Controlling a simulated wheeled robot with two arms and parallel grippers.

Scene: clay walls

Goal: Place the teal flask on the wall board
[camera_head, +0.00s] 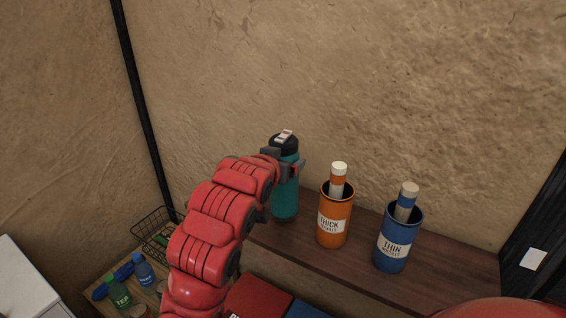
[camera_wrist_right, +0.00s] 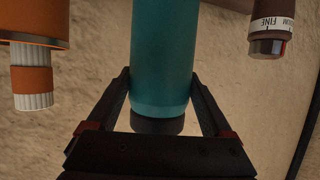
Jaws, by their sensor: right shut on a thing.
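The teal flask (camera_head: 286,195) has a dark cap and stands upright above the left part of the brown wall board (camera_head: 440,283). My right gripper (camera_head: 283,161) is shut on the flask just below its cap. Whether the flask's base touches the board or hangs slightly above it, I cannot tell. In the right wrist view the flask (camera_wrist_right: 163,50) appears cap-down between the two fingers (camera_wrist_right: 163,88). My left gripper does not show.
An orange THICK holder (camera_head: 334,226) and a blue THIN holder (camera_head: 397,245) stand right of the flask. A brown item marked FINE (camera_wrist_right: 285,28) shows in the wrist view. Below are a wire basket (camera_head: 153,226) and green (camera_head: 117,293) and blue (camera_head: 143,270) bottles.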

